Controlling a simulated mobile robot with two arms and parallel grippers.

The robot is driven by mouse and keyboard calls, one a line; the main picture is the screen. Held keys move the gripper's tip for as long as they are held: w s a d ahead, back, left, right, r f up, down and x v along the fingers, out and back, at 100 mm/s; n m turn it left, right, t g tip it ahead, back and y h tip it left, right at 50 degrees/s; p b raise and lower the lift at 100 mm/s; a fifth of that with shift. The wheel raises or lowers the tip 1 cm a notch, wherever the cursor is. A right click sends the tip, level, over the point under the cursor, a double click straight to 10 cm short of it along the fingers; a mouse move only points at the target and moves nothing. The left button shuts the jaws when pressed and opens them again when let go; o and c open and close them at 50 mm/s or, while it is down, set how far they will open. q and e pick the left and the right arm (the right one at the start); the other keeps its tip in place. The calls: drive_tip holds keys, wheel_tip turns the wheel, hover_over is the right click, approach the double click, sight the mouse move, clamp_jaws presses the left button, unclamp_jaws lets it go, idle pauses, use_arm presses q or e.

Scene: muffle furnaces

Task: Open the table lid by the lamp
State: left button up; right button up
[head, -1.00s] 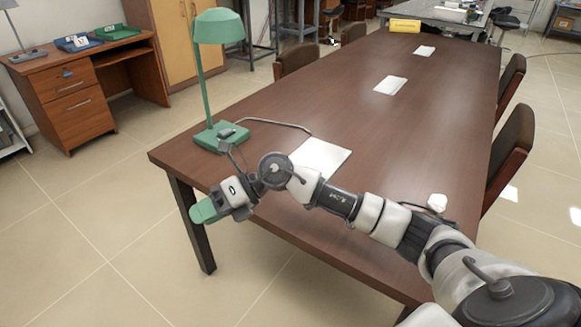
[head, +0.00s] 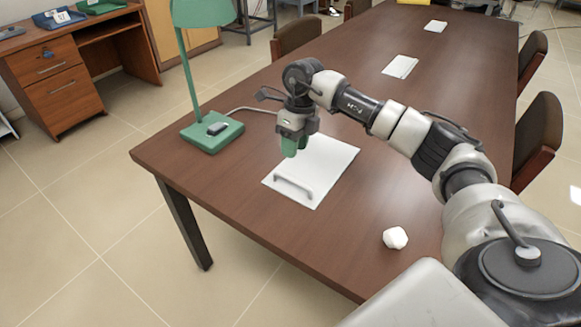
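The table lid (head: 325,160) is a white rectangular panel lying flat and closed in the brown table top. The green lamp (head: 207,135) stands to the left of the lid, near the table's left edge. My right gripper (head: 289,152) has green fingertips and points down above the far left part of the lid, apart from the handle. Its fingers overlap in this view, so I cannot tell whether they are open. My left gripper is not in view.
A small white lump (head: 395,238) lies on the table (head: 240,200) near its front edge. Other white panels (head: 400,66) sit farther along the table. Chairs (head: 538,135) stand along its sides. A wooden desk (head: 60,80) is at the back left.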

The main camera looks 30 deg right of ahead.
sight(290, 178)
drive_tip(key=f, duration=0.3)
drive_tip(key=shift+s+a+f, duration=0.15)
drive_tip(key=shift+a+f, duration=0.2)
drive_tip(key=shift+f, duration=0.05)
drive_tip(key=f, duration=0.2)
drive_tip(key=shift+a+f, duration=0.2)
drive_tip(key=shift+f, duration=0.15)
drive_tip(key=shift+s+a+f, duration=0.1)
drive_tip(key=shift+a+f, duration=0.05)
drive_tip(key=shift+f, duration=0.75)
drive_tip(key=c, duration=0.5)
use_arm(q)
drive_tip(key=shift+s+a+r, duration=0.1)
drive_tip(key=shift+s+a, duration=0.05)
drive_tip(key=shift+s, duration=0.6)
use_arm(e)
clamp_jaws()
